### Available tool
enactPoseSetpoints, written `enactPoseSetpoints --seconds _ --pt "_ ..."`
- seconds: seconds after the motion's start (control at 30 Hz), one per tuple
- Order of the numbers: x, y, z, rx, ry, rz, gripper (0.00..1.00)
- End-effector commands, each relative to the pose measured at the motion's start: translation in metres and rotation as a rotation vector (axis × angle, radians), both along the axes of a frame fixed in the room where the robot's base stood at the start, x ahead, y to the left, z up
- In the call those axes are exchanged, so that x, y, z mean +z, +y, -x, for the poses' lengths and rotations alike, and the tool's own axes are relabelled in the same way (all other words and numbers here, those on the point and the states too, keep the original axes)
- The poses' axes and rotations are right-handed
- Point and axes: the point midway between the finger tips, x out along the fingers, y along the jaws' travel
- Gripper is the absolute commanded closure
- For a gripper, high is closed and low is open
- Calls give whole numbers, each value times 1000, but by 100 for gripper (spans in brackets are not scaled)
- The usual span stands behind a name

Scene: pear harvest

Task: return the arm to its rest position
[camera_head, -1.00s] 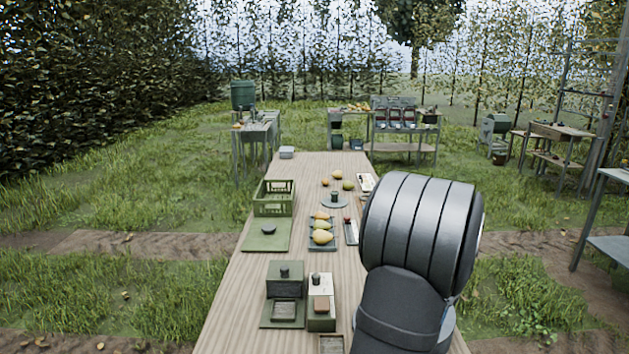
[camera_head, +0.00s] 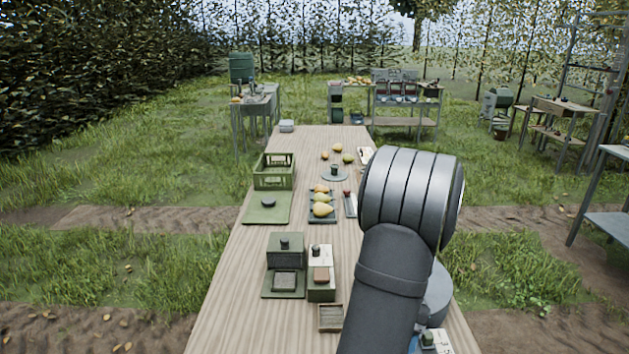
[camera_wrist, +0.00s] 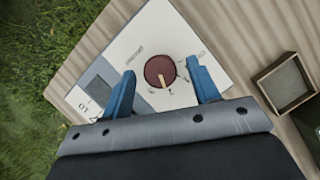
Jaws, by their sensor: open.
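My gripper (camera_wrist: 164,84) shows in the wrist view with its two blue fingers spread apart and nothing held between them. Beyond the fingers is a white panel (camera_wrist: 130,52) with a dark red dial (camera_wrist: 160,71) and a grey display. The dial appears between the fingertips; I cannot tell how far off it is. In the head view my arm rises over the right side of the wooden table (camera_head: 240,325), and it hides my gripper.
A green crate (camera_head: 273,181), a tray of pears (camera_head: 322,221) and small boxes (camera_head: 286,262) stand on the table left of my arm. A small square tray (camera_head: 331,330) lies close beside it. The table's left near part is bare.

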Motion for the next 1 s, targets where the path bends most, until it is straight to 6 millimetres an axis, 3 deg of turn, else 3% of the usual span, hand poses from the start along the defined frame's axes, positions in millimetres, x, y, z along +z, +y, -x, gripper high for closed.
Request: enactPoseSetpoints --seconds 0.7,1.0 --pt "0 8 0 915 2 0 44" --pt "0 9 1 1154 1 1 44"
